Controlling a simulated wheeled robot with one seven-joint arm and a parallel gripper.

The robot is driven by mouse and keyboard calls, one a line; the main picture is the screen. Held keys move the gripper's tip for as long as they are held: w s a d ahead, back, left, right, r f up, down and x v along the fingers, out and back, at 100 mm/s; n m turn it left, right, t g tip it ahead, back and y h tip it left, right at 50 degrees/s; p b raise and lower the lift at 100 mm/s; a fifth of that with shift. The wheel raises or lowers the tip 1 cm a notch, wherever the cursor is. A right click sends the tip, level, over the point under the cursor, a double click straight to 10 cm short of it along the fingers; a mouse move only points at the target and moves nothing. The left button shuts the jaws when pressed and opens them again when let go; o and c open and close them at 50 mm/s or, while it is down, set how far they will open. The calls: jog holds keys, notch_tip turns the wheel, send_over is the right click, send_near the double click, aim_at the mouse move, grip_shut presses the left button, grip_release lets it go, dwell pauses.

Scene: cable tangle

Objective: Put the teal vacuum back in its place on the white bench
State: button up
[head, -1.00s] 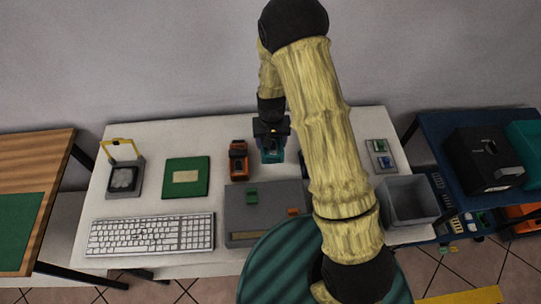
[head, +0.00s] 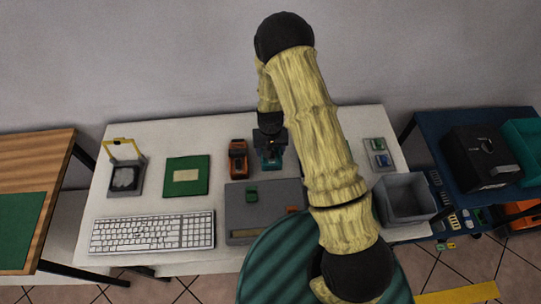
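The teal vacuum (head: 271,163) is at the back middle of the white bench (head: 140,252), just right of an orange and dark device (head: 238,159). My gripper (head: 270,150) points down directly over the vacuum, and its fingers meet or overlap the vacuum's top in the head view. The vacuum looks upright and at or very near the bench surface. The fingers are small and dark, so I cannot tell whether they are closed on it.
A small tray (head: 379,155) lies at the back right. A blue table (head: 436,128) stands to the right.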

notch_tip(320, 180, down, 4)
jog(key=shift+r+p, duration=0.2)
jog(key=shift+p, duration=0.4)
jog(key=shift+w+f, duration=0.15)
jog(key=shift+f, duration=0.15)
jog(key=shift+a, duration=0.1)
jog(key=shift+s+f, duration=0.1)
jog(key=shift+s, duration=0.1)
jog(key=o, duration=0.9)
jog(key=shift+d+f, duration=0.1)
jog(key=shift+d, duration=0.1)
